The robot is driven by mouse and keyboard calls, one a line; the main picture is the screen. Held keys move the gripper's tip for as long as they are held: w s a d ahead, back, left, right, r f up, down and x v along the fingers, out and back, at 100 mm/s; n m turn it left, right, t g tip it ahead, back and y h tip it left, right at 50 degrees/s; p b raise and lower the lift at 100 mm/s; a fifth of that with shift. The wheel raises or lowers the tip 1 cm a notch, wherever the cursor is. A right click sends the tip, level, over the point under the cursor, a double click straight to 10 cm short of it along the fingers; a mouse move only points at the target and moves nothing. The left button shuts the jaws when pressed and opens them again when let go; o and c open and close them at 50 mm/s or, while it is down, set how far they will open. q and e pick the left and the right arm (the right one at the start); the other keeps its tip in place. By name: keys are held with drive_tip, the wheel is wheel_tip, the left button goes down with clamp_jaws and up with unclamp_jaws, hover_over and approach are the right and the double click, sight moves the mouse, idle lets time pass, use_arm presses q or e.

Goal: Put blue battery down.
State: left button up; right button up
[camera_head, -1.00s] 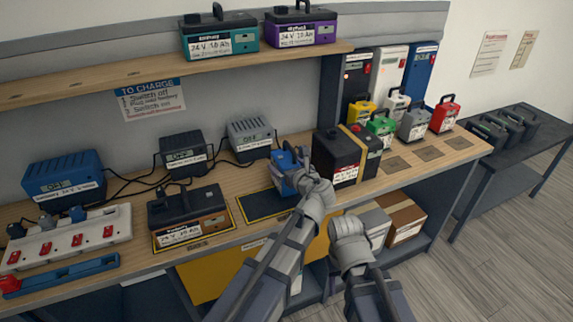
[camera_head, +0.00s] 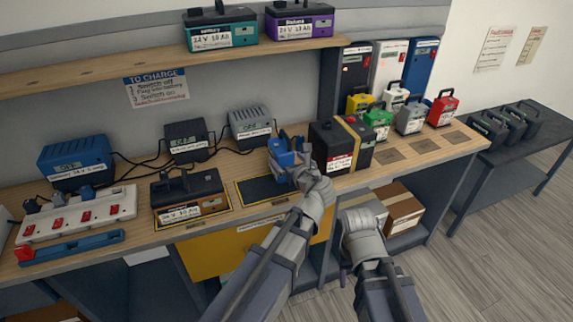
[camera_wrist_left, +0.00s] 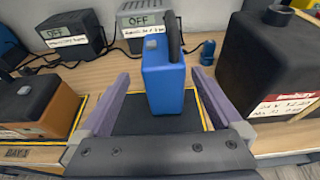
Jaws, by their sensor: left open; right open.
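The blue battery (camera_head: 282,158) stands upright on the bench at the back right part of the dark yellow-edged mat (camera_head: 262,190). In the left wrist view the blue battery (camera_wrist_left: 164,78) has a black handle on top. My left gripper (camera_head: 298,165) is open, with one finger on each side of the battery. In the wrist view gaps show between the fingers (camera_wrist_left: 162,100) and its sides. The gripper partly hides the battery in the head view. My right gripper (camera_head: 358,218) is open and empty in front of the bench; its fingers are hard to make out.
A black battery with a yellow strap (camera_head: 335,148) stands close on the right. An orange-brown battery (camera_head: 188,195) sits on the left mat. Chargers (camera_head: 186,140) with cables line the back. Several small coloured batteries (camera_head: 410,118) stand further right. A shelf (camera_head: 130,73) overhangs the back.

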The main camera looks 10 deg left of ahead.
use_arm(q)
drive_tip(key=shift+w+a, duration=0.1)
drive_tip(key=shift+w, duration=0.05)
drive_tip(key=shift+b+x, duration=0.3)
drive_tip(key=shift+x, duration=0.95)
drive_tip(key=b+x, duration=0.1)
drive_tip(key=x, duration=0.4)
drive_tip(key=shift+w+d+f+b, duration=0.15)
drive_tip(key=shift+w+d+b, duration=0.05)
drive_tip(key=shift+b, duration=0.15)
drive_tip(key=shift+c, duration=0.6)
clamp_jaws()
